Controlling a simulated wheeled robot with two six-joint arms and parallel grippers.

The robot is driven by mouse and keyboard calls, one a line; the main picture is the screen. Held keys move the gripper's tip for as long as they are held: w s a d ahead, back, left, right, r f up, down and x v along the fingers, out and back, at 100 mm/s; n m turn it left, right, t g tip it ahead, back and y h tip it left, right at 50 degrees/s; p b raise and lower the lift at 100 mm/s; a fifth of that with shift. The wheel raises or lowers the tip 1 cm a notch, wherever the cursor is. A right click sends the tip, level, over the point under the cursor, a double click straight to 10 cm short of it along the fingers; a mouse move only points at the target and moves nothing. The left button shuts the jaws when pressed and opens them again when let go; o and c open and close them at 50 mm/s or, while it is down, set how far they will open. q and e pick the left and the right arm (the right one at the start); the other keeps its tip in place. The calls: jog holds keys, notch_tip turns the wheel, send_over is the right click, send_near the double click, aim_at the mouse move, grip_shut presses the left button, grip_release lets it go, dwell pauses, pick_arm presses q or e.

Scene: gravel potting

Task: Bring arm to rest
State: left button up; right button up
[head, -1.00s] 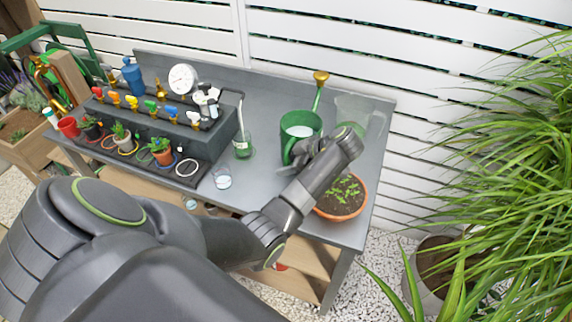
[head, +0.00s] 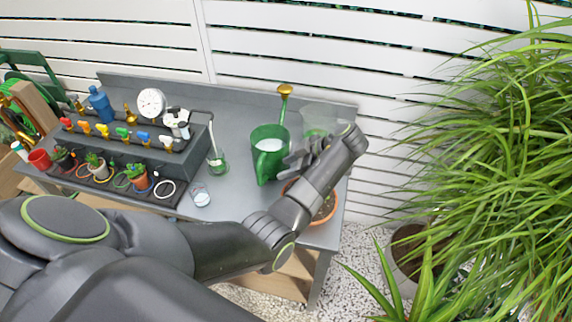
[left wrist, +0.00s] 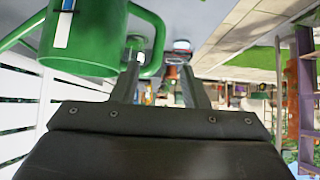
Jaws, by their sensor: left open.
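My left arm reaches in from the left over the grey bench (head: 235,118). Its gripper (head: 290,165) is open and empty, close to the right side of the green watering can (head: 265,165). In the left wrist view the two fingers (left wrist: 160,65) stand apart, with the can (left wrist: 85,40) and its handle (left wrist: 152,30) at upper left. One finger overlaps the handle in that view; I cannot tell whether they touch. The can stands upright on the bench. My right gripper is not in view.
A terracotta pot (head: 328,207) is partly hidden under my forearm. A clear container (head: 318,118) stands behind the hand. A large grassy plant (head: 480,130) stands at right.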

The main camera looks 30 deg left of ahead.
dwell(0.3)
